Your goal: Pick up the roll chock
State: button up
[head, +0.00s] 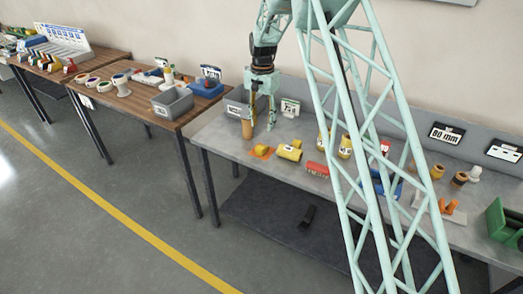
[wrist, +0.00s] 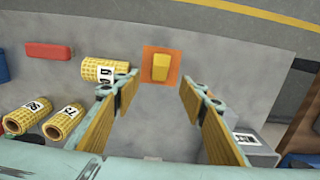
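A small yellow block, which looks like the roll chock (wrist: 161,67), sits on an orange square pad (wrist: 147,67) on the grey bench. In the head view the orange pad (head: 262,152) shows near the bench's front left edge; the block is too small to make out there. My gripper (wrist: 158,90) is open and empty, its fingers spread wide. In the wrist view the block lies beyond the fingertips, roughly between them. In the head view my gripper (head: 259,128) points down above the bench, behind the pad.
A yellow roll with a white label (wrist: 106,72) lies just left of the pad. A red block (wrist: 48,51) lies further left. Two more yellow rolls (wrist: 65,122) stand behind. A grey bin (wrist: 262,152) stands at the right. My lattice column blocks part of the bench.

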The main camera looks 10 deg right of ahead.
aim_at(262, 146)
jog(key=shift+f, duration=0.1)
jog(key=shift+f+b, duration=0.3)
jog(key=shift+f, duration=3.9)
jog(key=shift+f, duration=0.1)
jog(key=shift+w+f+b, duration=0.15)
jog(key=shift+f+b, duration=0.15)
jog(key=shift+f, duration=2.25)
jog(key=shift+c, duration=0.7)
jog(key=c, duration=0.9)
